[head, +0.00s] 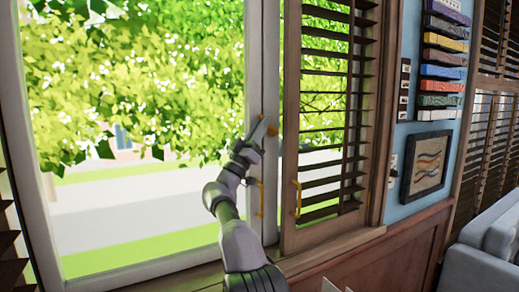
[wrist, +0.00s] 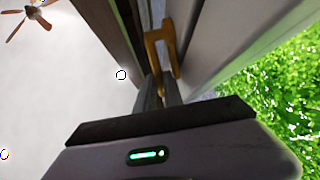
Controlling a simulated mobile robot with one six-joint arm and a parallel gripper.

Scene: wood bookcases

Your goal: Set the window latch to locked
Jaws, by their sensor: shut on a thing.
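The window latch (head: 272,130) is a small brass piece on the white window frame (head: 263,60), beside the wooden shutter. In the wrist view the latch (wrist: 161,42) shows as a brass loop against the frame. My gripper (head: 265,127) is at the latch in the head view and hides part of it. In the wrist view my gripper (wrist: 160,92) has its two grey fingers close together on the lower end of the latch. The fingertips cover that end. I cannot tell from these views whether the latch is at its locked position.
A slatted wooden shutter (head: 327,120) stands just right of the latch, with a brass handle (head: 297,198). Another brass handle (head: 260,198) is on the window frame below my gripper. A framed picture (head: 424,162) hangs on the blue wall. A grey sofa (head: 488,250) is at lower right.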

